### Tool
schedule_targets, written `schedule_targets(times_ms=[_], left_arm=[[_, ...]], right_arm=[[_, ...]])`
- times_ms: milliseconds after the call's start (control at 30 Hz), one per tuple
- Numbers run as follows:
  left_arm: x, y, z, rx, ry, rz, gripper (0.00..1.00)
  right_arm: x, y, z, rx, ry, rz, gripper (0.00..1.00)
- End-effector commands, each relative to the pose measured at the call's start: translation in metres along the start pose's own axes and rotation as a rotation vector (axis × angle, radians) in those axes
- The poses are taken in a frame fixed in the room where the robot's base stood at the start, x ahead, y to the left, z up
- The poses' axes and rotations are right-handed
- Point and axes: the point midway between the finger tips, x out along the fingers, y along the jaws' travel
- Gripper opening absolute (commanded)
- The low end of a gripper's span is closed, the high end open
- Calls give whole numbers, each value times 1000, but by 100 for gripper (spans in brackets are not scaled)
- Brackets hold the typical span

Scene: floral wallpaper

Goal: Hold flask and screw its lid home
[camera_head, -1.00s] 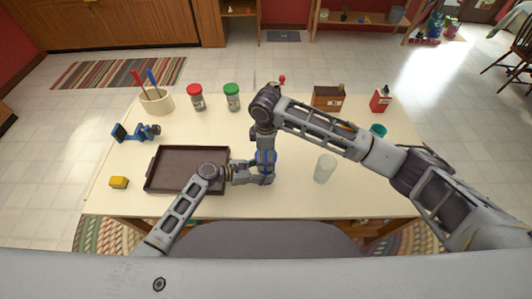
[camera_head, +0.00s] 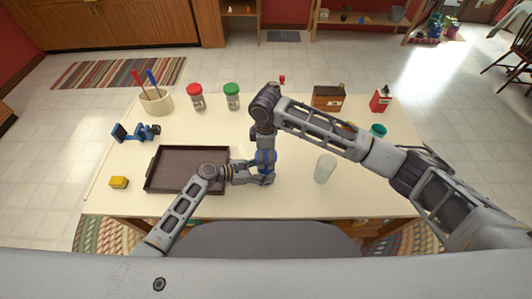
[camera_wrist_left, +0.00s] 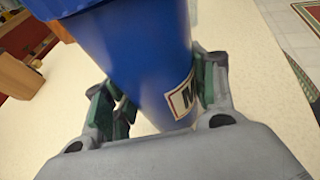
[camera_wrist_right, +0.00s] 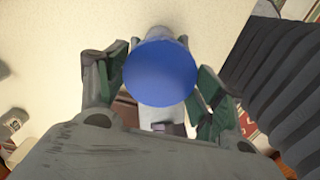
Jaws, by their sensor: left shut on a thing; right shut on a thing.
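The flask is blue with a white label, and it fills the middle of the left wrist view (camera_wrist_left: 150,60). In the head view only a little blue shows between my grippers. My left gripper (camera_wrist_left: 160,98) is shut around the flask's body, just right of the brown tray. My right gripper (camera_wrist_right: 155,85) is above it, pointing down, shut on the round blue lid (camera_wrist_right: 160,72). The lid is in line over the flask. The seam between them is hidden, so I cannot tell how far the lid is threaded.
The brown tray (camera_head: 150,172) lies left of the grippers. A clear cup (camera_head: 325,168) stands close on the right. The front right of the table is clear.

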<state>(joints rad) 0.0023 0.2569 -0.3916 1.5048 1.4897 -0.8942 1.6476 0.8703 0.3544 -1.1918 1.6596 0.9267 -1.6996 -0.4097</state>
Motion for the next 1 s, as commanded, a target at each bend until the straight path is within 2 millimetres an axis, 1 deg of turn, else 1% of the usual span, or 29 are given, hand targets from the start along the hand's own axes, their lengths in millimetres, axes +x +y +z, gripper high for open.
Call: schedule_targets(times_ms=[167,1000], left_arm=[[0,0,0,-1,0,-1,34],[0,0,0,-1,0,-1,34]], right_arm=[[0,0,0,57,0,0,50],[0,0,0,595,1,-1,50]])
